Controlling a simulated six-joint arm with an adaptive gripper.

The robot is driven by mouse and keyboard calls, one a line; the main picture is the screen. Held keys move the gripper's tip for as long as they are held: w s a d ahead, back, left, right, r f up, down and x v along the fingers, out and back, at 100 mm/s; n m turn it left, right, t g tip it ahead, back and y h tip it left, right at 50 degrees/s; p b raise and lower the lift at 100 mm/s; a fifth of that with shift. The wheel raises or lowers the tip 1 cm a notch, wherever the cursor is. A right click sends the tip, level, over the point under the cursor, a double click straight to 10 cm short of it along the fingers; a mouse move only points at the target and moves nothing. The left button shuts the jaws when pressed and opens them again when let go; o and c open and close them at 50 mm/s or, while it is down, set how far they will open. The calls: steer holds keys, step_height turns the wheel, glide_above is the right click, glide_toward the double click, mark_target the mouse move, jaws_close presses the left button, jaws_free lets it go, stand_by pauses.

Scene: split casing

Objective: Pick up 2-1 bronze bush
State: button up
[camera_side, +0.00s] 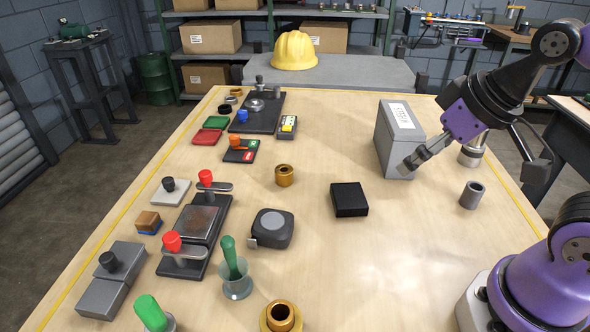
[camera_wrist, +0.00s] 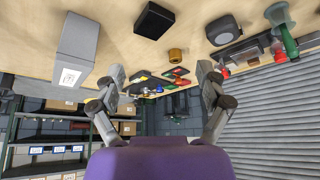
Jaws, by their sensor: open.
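A bronze bush (camera_side: 284,175), a short ring with a hole, stands upright near the middle of the table. It also shows small in the wrist view, between my fingers in the picture but far beyond them (camera_wrist: 177,55). A second bronze bush (camera_side: 281,317), with a wide flange, stands at the table's front edge. I cannot tell which one is called 2-1. My gripper (camera_side: 408,163) is to the right of the first bush, by the grey box and raised above the table. In the wrist view its two fingers (camera_wrist: 162,72) are wide apart with nothing between them.
The tall grey box (camera_side: 400,140) stands close beside my gripper. A black block (camera_side: 349,199), a tape measure (camera_side: 271,229) and a grey ring (camera_side: 472,195) stand nearby. Clamps with red knobs (camera_side: 206,178) line the left.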

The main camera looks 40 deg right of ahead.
steer(key=n+g+y, duration=0.2)
steer(key=n, duration=0.3)
glide_above(284, 170)
steer(key=s, duration=0.3)
steer(key=f, duration=1.1)
steer(key=shift+d+f, duration=0.25)
steer(key=shift+f, duration=0.15)
steer(key=x, duration=0.5)
steer(key=shift+w+a+f, duration=0.1)
steer(key=shift+w+f, duration=0.1)
steer(key=shift+w, duration=0.15)
jaws_close()
